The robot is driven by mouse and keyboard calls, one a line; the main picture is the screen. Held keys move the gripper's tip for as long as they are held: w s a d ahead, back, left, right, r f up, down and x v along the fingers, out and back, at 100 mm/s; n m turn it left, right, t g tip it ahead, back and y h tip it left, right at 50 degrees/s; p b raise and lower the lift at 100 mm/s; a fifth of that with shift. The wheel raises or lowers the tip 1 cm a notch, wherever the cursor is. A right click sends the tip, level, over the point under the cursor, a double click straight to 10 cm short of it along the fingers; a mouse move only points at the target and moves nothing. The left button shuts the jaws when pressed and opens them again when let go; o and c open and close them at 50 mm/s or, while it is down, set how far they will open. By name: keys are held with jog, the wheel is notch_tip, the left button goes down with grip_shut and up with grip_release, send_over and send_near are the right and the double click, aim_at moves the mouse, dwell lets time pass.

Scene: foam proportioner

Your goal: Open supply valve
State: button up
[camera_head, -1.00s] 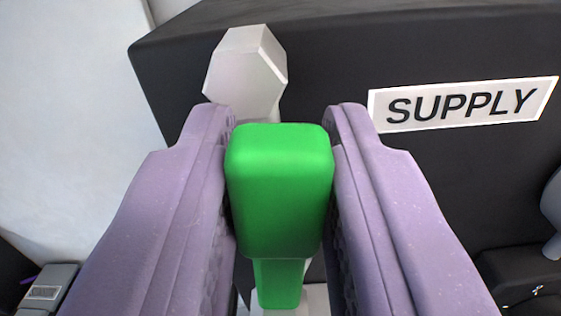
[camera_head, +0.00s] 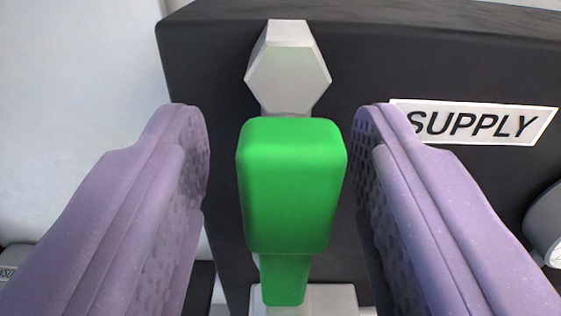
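The green valve handle (camera_head: 291,187) stands between the two purple fingers of my gripper (camera_head: 281,150). The fingers are spread, with a gap on each side of the handle; the gap on the left looks wider. The handle's narrower green stem runs down to a light grey base (camera_head: 325,298). A grey hexagonal fitting (camera_head: 288,75) sits behind and above the handle. The black box (camera_head: 440,55) behind carries a white "SUPPLY" label (camera_head: 478,122), partly covered by the right finger.
A grey rounded part (camera_head: 546,225) shows at the right edge. A small grey labelled box (camera_head: 12,262) is at the lower left, partly behind the left finger. A pale wall (camera_head: 75,90) fills the left side.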

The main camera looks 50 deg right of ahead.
jog(key=shift+s, duration=0.1)
jog(key=v, duration=0.7)
jog(key=shift+s+a, duration=0.25)
jog(key=shift+a, duration=0.05)
